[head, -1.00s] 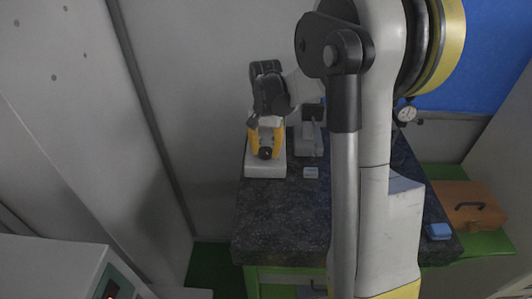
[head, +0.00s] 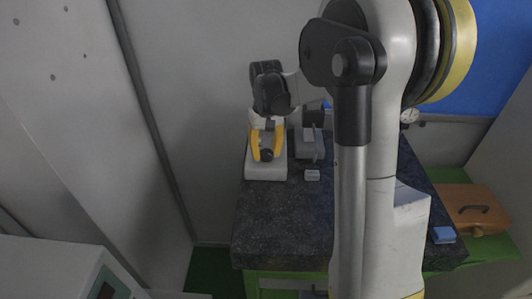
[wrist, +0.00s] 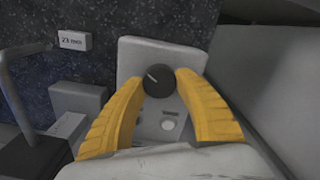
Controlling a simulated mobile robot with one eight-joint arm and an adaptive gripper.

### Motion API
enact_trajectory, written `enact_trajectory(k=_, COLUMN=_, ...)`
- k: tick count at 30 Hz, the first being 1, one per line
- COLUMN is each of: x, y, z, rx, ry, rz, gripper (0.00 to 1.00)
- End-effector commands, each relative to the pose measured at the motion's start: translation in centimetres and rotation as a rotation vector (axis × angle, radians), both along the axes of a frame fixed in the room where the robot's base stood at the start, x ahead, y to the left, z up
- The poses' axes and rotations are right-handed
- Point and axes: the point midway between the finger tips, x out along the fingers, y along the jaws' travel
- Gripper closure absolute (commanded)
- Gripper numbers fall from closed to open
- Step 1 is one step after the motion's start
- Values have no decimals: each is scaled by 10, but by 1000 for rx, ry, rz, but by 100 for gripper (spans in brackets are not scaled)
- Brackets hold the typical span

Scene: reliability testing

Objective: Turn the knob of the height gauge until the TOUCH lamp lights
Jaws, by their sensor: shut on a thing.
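The height gauge (head: 265,172) stands at the back left of the dark stone table, with a pale base. Its black knob (wrist: 158,81) bears a light pointer mark slanting to the upper left in the wrist view. The knob also shows in the head view (head: 267,156). My gripper (wrist: 161,84) has its yellow fingers shut on the knob, one on each side; it reaches down from above in the head view (head: 267,150). A small round pale lamp (wrist: 168,125) sits on the plate below the knob. It looks whitish grey, with no clear glow. Its lettering is unreadable.
A small label block reading about 23 mm (wrist: 74,40) lies on the stone table (head: 285,220). A grey stand (head: 309,143) is close to the right of the gauge. A blue block (head: 443,235) and an orange case (head: 474,208) are farther right. A wall is close behind.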

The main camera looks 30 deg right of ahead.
Motion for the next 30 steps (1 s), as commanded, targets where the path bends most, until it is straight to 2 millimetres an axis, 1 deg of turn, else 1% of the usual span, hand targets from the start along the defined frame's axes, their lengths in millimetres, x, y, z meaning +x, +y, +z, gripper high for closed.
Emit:
enact_trajectory(k=11, x=0, y=0, z=0, rx=0, ry=1, rz=4, gripper=92)
enact_trajectory(k=12, x=0, y=0, z=-1, rx=0, ry=1, rz=4, gripper=59)
enact_trajectory(k=14, x=0, y=0, z=0, rx=0, ry=1, rz=4, gripper=41)
enact_trajectory(k=15, x=0, y=0, z=0, rx=0, ry=0, rz=4, gripper=39)
enact_trajectory(k=23, x=0, y=0, z=0, rx=0, ry=0, rz=4, gripper=39)
enact_trajectory(k=25, x=0, y=0, z=3, rx=0, ry=0, rz=4, gripper=39)
enact_trajectory(k=28, x=0, y=0, z=15, rx=0, ry=0, rz=4, gripper=39)
enact_trajectory(k=30, x=0, y=0, z=28, rx=0, ry=0, rz=4, gripper=39)
